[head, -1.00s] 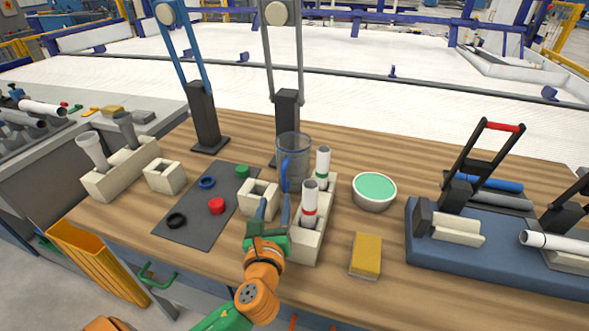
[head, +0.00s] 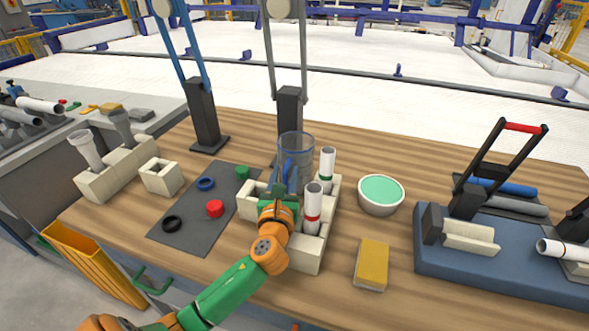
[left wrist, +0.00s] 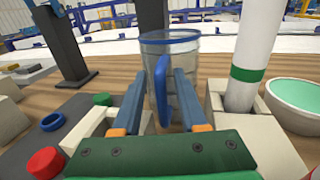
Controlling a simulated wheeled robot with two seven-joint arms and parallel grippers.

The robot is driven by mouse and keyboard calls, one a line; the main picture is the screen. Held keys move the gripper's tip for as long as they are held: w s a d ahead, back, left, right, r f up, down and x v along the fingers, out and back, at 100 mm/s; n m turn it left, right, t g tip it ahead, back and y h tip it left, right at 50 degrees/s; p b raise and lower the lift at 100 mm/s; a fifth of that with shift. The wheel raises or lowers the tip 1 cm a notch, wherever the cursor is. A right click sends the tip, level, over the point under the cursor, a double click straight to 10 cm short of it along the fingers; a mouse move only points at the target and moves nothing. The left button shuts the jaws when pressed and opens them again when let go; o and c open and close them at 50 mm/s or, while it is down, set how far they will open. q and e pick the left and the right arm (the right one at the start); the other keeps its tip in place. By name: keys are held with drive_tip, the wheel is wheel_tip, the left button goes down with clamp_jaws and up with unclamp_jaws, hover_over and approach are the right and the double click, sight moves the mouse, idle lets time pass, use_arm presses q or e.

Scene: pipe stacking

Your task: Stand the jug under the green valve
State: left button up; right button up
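The clear jug (head: 296,148) stands upright on the table before the grey stand, its blue handle towards me. In the left wrist view the jug (left wrist: 186,85) has a blue rim, and the handle (left wrist: 162,88) lies between my finger tips. My left gripper (head: 284,190) is at the jug's near side. In the left wrist view its fingers (left wrist: 160,100) are apart, one each side of the handle, not closed on it. A small green round piece (head: 242,172) lies on the dark mat; I cannot tell if it is the green valve. My right gripper is out of view.
A beige block holds white pipes with a red band (head: 313,205) and a green band (head: 327,168), close right of my gripper. A square beige block (head: 250,205) is close left. The grey stand (head: 289,110) rises behind the jug. A bowl (head: 381,194) and sponge (head: 371,263) are further right.

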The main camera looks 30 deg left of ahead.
use_arm(q)
clamp_jaws()
idle(1.2)
